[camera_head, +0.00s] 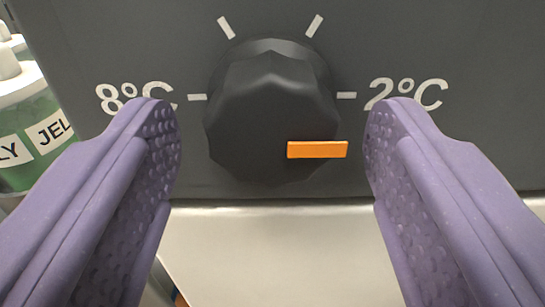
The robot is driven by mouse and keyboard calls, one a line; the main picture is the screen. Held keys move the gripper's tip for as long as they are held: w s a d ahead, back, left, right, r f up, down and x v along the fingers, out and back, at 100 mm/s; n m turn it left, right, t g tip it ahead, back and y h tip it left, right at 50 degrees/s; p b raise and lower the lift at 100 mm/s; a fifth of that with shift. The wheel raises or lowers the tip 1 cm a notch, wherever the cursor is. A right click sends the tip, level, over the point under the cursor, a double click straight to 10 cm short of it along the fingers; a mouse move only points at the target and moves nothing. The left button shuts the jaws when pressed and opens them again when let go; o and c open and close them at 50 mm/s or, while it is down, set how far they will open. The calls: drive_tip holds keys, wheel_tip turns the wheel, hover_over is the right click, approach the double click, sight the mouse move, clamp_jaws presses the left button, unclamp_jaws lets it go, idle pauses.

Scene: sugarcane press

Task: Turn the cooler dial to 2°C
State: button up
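The cooler dial (262,105) is a black faceted knob on a dark grey panel, in the middle of the view. Its orange pointer (317,149) sits on the lower right of the knob, below the tick beside the "2°C" label (408,93). The "8°C" label (136,97) is on the left. My gripper (272,135) is open, with one purple finger on each side of the dial. Gaps show between the dial and both fingertips, so it appears untouched. The fingers partly cover the lower edges of both labels.
Two white tick marks stand above the dial on the panel (460,70). Bottles with green contents and "JELLY" labels (40,130) stand at the left edge. A pale metal surface (270,250) lies below the panel, clear between the fingers.

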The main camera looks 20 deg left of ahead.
drive_tip(key=p+v, duration=0.2)
drive_tip(key=v, duration=0.5)
drive_tip(key=shift+s, duration=0.35)
drive_tip(key=shift+d, duration=0.1)
